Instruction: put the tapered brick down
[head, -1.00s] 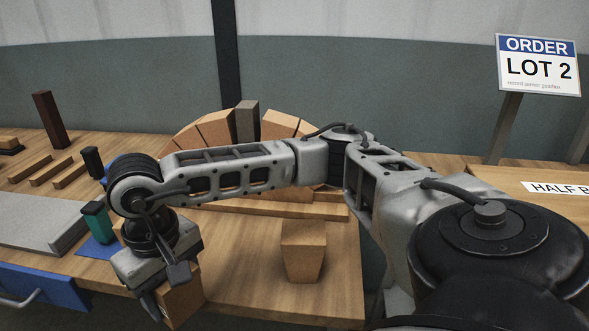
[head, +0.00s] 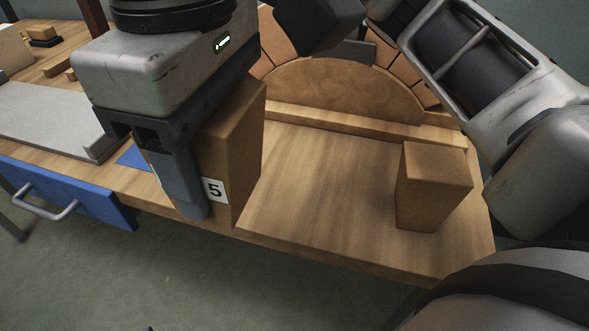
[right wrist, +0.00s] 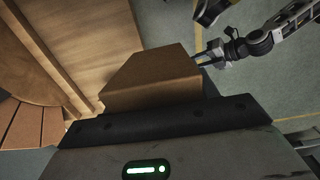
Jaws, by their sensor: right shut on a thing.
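My right gripper (head: 182,178) is shut on the tapered brick (head: 238,145), a tan block with a white "5" label low on its side. In the head view the brick hangs over the front edge of the wooden bench (head: 310,185). I cannot tell whether its bottom touches anything. In the right wrist view the brick (right wrist: 155,75) sits against the dark jaw, with bench top to its left and floor to its right. Part of my left arm with its gripper (right wrist: 207,55) shows there, too small to read its jaws.
A second tan brick (head: 432,185) stands on the bench at the right. Behind it are a wooden strip (head: 350,130) and a half-round wooden form (head: 345,88) with arch bricks. A blue drawer (head: 65,195) juts out at the left. Bench between the bricks is clear.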

